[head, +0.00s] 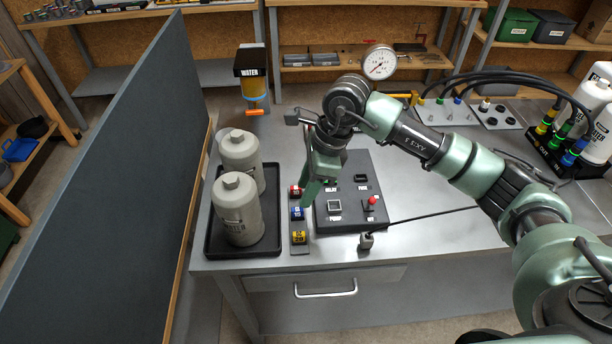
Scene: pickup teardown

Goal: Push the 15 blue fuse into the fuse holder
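The blue fuse (297,213) stands in the middle of a small strip at the left of the dark control panel, between a red fuse (295,191) and a yellow fuse (299,237). The fuse holder (361,178) is a small dark socket at the panel's upper right, above a label that seems to read FUSE. My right gripper (309,196) points down over the panel's left edge, close to the red and blue fuses. Its fingers are seen nearly edge-on, so its opening and any contact with a fuse are unclear. My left gripper is out of view.
A black tray (270,246) with two grey bottles stands left of the fuse strip. The panel (352,220) carries a square PUMP part and a red-topped switch (371,201). A pressure gauge (379,63) stands behind.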

